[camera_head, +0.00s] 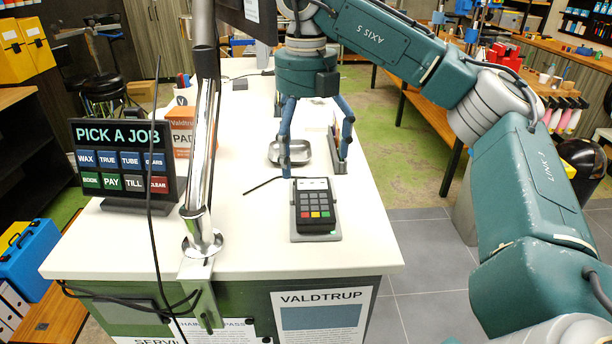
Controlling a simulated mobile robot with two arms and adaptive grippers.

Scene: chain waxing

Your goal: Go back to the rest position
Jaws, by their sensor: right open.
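My right gripper (315,158) hangs over the white counter (260,245), its teal arm coming in from the right. Its two blue fingers are spread apart, with nothing held between them. A dark card terminal (315,207) with coloured keys sits in its stand on the counter, just in front of and below the fingertips. A small metal dish (290,153) shows behind and between the fingers, partly covered by the left finger. My left gripper is not in view.
A "PICK A JOB" button board (124,160) stands at the counter's left. A shiny metal post (201,170) rises beside it, with loose black cables. An orange-and-white box (180,128) stands behind. Wooden benches (432,108) lie beyond, with open floor right of the counter.

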